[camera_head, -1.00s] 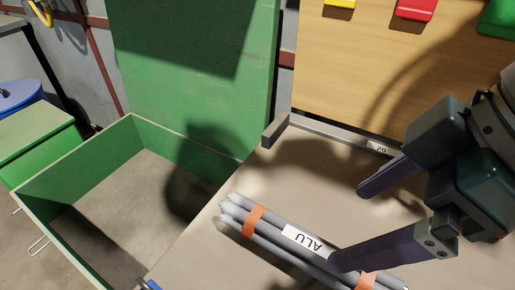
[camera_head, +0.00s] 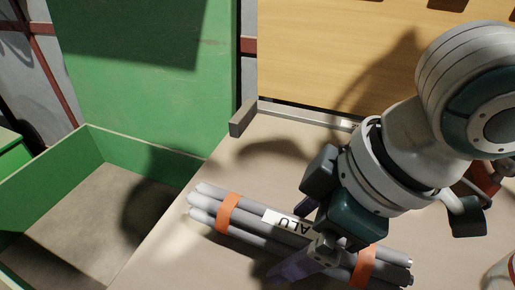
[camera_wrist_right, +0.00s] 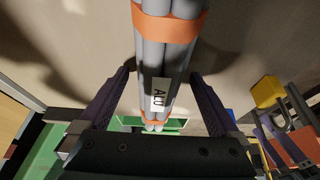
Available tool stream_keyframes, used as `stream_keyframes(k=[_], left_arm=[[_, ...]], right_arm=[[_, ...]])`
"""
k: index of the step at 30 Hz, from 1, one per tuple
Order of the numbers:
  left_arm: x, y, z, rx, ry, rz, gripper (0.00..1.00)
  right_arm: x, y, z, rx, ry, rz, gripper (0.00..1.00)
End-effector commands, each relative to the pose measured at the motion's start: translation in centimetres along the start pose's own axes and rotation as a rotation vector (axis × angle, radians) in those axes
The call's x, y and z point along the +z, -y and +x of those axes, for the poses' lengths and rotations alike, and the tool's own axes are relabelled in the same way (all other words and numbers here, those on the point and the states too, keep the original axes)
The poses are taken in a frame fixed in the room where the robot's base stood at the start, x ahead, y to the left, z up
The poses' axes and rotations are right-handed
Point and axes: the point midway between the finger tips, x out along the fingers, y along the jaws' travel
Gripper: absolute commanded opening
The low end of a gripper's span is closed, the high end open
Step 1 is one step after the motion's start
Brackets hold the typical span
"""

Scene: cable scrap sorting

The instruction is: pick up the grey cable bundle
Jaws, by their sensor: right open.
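The grey cable bundle (camera_head: 252,230) lies on the table, with an orange band near each end and a white "ALU" label. My right gripper (camera_head: 290,242) is open over the labelled middle of the bundle, with one finger on each side of it. The hand hides part of the label and of the bundle's right half. In the right wrist view the bundle (camera_wrist_right: 166,60) runs between the two open fingers, with a gap on both sides.
A green open bin (camera_head: 60,173) stands left of the table (camera_head: 180,255). A wooden back panel (camera_head: 310,60) rises behind the table, with a grey rail (camera_head: 285,112) along its foot. Bare table lies between the bundle and the rail.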

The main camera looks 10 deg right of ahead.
Motion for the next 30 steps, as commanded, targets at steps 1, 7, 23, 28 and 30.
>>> stream_keyframes(k=[1, 7, 23, 28, 30], left_arm=[[0.0, 0.02, -0.03, -0.001, 0.0, 0.001, 1.0], [0.03, 0.15, -0.05, -0.004, 0.001, 0.005, 1.0], [0.08, 0.29, -0.04, -0.008, 0.003, 0.009, 1.0], [0.08, 0.28, -0.03, -0.008, 0.003, 0.009, 1.0], [0.08, 0.26, -0.03, -0.007, 0.003, 0.008, 1.0]], right_arm=[[-0.04, -0.01, -0.02, 0.0, -0.001, -0.001, 0.98], [-0.04, -0.01, -0.08, 0.0, -0.001, 0.0, 0.89], [-0.02, 0.0, -0.08, 0.0, 0.0, 0.0, 0.29], [-0.02, 0.0, -0.08, 0.0, 0.0, 0.0, 0.1], [-0.02, 0.0, -0.08, 0.0, 0.0, 0.0, 0.02]])
